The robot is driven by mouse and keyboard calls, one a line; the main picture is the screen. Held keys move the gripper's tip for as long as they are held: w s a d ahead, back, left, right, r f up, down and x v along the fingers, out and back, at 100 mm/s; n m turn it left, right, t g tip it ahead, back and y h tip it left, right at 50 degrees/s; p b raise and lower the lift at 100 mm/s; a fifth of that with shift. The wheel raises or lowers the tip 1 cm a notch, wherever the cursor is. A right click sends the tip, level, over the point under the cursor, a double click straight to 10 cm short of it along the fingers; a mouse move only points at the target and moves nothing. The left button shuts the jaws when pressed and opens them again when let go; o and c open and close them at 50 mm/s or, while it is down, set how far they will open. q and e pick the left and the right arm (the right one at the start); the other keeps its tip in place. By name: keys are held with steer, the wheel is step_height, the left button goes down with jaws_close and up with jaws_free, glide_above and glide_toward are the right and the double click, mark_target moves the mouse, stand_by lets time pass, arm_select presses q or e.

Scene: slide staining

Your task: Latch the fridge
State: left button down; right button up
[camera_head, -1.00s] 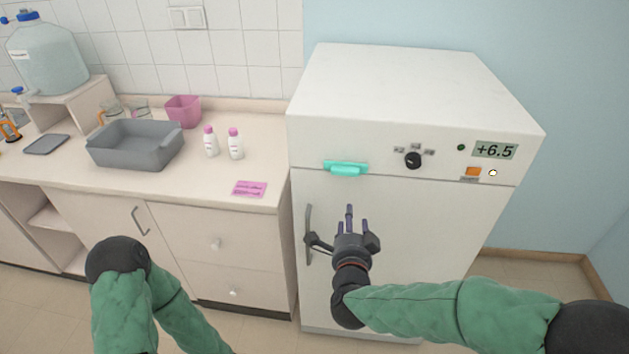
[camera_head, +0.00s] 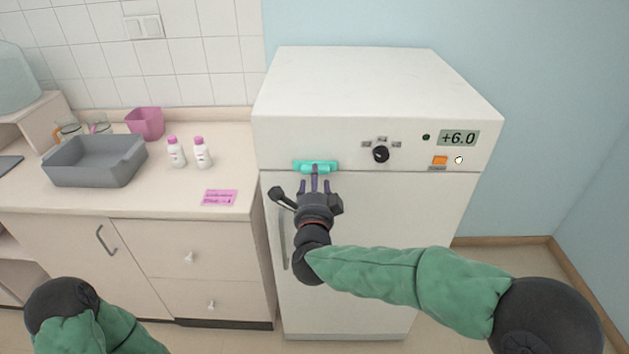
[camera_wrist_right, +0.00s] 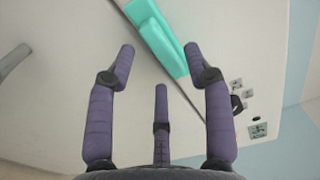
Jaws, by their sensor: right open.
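The white fridge (camera_head: 385,90) stands with its door (camera_head: 400,215) looking closed. A turquoise latch (camera_head: 303,167) sits at the top left, across the seam between door and upper panel. My right gripper (camera_head: 314,184) is just below the latch, its fingers pointing up at it. In the right wrist view the latch (camera_wrist_right: 157,35) lies ahead between the spread fingers of the open, empty gripper (camera_wrist_right: 160,65). I cannot tell whether a finger touches the latch. My left arm shows at the lower left, but its gripper is out of view.
The grey door handle (camera_head: 283,238) is just left of my right wrist. A black knob (camera_head: 381,154) and a display (camera_head: 458,138) reading +6.0 are on the upper panel. The counter at left holds a grey basin (camera_head: 95,165), white bottles (camera_head: 202,153) and a pink container (camera_head: 146,122).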

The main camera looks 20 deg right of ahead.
steer(key=shift+x, duration=1.05)
jaws_close()
